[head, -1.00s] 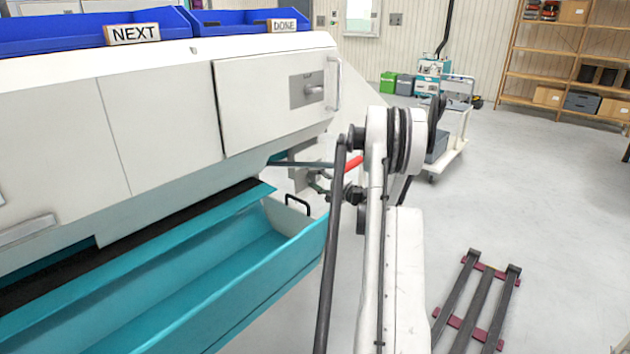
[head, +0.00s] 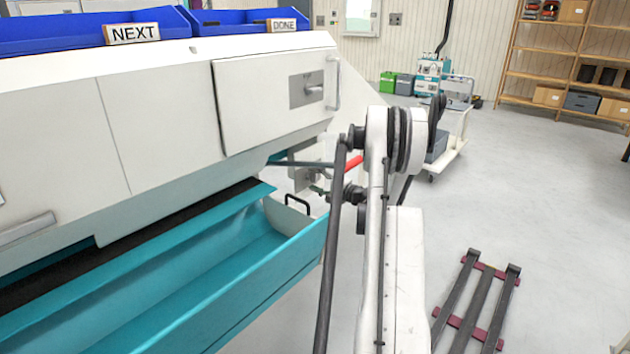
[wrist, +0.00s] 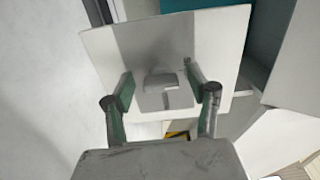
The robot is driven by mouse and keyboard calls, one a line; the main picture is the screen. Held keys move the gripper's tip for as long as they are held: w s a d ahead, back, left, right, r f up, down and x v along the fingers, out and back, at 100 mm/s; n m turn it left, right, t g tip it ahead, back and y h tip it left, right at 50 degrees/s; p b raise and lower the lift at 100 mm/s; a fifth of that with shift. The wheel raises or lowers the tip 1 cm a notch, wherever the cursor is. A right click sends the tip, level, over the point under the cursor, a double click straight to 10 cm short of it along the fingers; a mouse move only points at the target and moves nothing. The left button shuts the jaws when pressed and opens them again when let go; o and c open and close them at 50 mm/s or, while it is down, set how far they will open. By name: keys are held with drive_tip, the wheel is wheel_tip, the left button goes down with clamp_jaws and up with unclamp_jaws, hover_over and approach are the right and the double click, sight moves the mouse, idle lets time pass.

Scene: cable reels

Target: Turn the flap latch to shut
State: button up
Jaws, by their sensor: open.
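In the wrist view a pale square flap (wrist: 222,45) carries a small grey latch (wrist: 162,82) with a raised handle on a grey plate. My gripper (wrist: 168,90) is open, with one green-padded finger on each side of the latch handle and a gap on both sides. Whether the fingertips reach down beside the handle is hard to tell. In the head view my gripper (head: 319,190) is small and partly hidden by my arm, beside a small grey panel below the machine's right end.
The white machine (head: 160,120) has a larger closed door (head: 255,100) with its own handle. A teal trough (head: 220,270) lies below. Blue bins (head: 80,32) sit on top. A rack of dark bars (head: 475,300) lies on the floor at right, with open floor around it.

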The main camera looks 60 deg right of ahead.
drive_tip(key=s, duration=1.2)
drive_tip(key=shift+a, duration=0.45)
drive_tip(key=shift+w, duration=0.1)
